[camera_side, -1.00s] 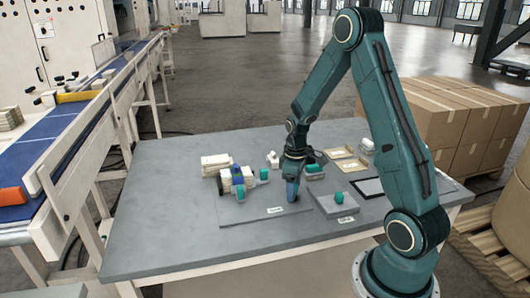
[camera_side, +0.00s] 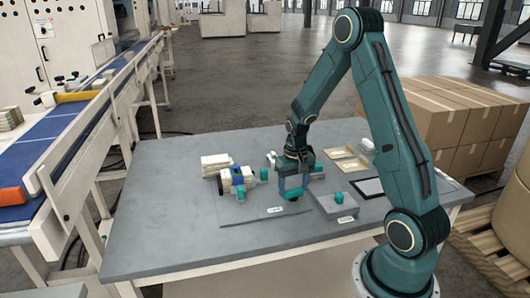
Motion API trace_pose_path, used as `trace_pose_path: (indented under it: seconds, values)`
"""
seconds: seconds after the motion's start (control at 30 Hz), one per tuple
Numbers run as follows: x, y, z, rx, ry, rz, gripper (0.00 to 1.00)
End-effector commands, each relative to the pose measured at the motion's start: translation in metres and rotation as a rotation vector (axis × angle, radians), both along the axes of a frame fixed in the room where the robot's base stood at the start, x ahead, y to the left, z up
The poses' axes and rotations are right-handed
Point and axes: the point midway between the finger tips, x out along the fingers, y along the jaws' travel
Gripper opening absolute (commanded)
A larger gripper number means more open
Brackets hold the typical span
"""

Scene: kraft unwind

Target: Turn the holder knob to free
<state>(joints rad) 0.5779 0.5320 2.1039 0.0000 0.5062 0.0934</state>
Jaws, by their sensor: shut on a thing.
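My gripper (camera_side: 293,191) points down over the right part of the grey plate on the table. Its blue fingers stand apart on either side of a small teal piece (camera_side: 293,194) and are shut on it. I cannot tell whether this piece is the holder knob or whether it touches the plate. To the left stands a white and blue device (camera_side: 237,178) with a dark round end. Teal knob-like parts show on it, one at the front (camera_side: 240,192) and one at its right (camera_side: 264,174). No pointer or mark on a knob is readable.
The grey plate (camera_side: 240,214) carries a small label. Right of my gripper, a grey block (camera_side: 335,207) bears a teal cube (camera_side: 339,197). White blocks (camera_side: 215,162) lie behind the device, and tan trays (camera_side: 350,164) at the back right. The table's front left is clear.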

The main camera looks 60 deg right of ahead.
Motion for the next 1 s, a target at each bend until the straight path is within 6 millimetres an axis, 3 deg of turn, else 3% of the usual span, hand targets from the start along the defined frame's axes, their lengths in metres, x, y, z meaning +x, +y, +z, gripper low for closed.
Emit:
trace_pose_path:
  seconds: [0.6, 0.63, 0.73, 1.0]
  values:
    - [0.0005, -0.0003, 0.0014, -0.001, -0.002, -0.063, 0.39]
    - [0.0005, -0.0003, 0.0015, -0.002, -0.002, -0.063, 0.66]
    - [0.0005, -0.0002, 0.0012, -0.001, -0.002, -0.062, 0.84]
    - [0.0002, -0.0002, 0.0006, -0.001, -0.001, -0.062, 0.84]
